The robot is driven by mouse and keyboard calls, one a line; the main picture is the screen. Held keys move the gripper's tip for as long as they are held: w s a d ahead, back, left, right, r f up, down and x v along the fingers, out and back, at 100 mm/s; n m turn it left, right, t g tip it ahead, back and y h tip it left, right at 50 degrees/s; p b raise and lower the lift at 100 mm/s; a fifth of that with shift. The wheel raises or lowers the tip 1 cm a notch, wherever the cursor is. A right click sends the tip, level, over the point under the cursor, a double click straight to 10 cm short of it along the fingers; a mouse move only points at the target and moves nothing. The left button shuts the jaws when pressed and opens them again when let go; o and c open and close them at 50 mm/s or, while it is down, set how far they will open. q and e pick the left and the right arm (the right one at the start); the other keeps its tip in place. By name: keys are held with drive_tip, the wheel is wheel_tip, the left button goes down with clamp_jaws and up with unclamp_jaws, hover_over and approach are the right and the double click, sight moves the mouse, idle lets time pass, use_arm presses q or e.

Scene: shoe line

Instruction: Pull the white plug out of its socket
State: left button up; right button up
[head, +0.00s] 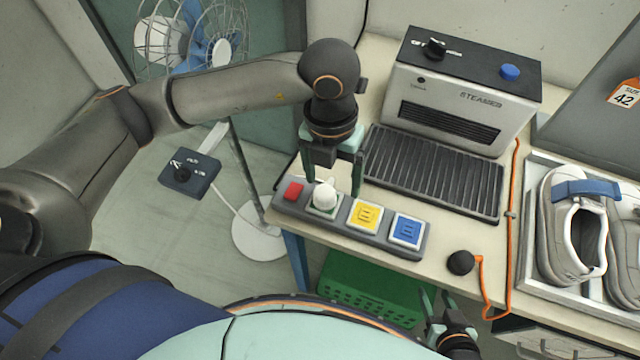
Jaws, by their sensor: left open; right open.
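The white plug (325,196) sits upright in the grey socket strip (385,239) at the table's front left edge. My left gripper (332,188) points down over it, open, with one green finger on each side of the plug. I cannot tell whether the fingers touch it. The plug's lower part is in the socket. A yellow plug (365,214) and a blue plug (407,230) sit in the same strip to the right, with a red switch (293,192) at its left end. My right gripper (440,305) is open and empty, low in front of the table.
The steamer (458,95) stands behind the strip, with a ribbed plate (435,174) in front. A black knob (460,262) and an orange cable (511,205) lie to the right, beside a tray of shoes (572,240). A green crate (365,293) is below. A fan (192,40) stands left.

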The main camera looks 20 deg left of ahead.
sight(325, 191)
use_arm(q)
drive_tip(key=shift+w+a+r+t+y, duration=0.15)
drive_tip(key=shift+w+a+y, duration=0.05)
drive_tip(key=shift+w+a, duration=0.2)
drive_tip(key=shift+w+a+r+t+y, duration=0.2)
drive_tip(key=shift+w+a, duration=0.1)
drive_tip(key=shift+a, duration=0.2)
drive_tip(key=shift+d+f, duration=0.1)
drive_tip(key=shift+f, duration=0.05)
wheel_tip(325, 191, down, 8)
drive_tip(key=b, duration=0.6)
drive_tip(key=shift+f+b, duration=0.5)
drive_tip(key=shift+b, duration=0.1)
drive_tip(key=shift+r, duration=0.1)
drive_tip(key=shift+b, duration=0.35)
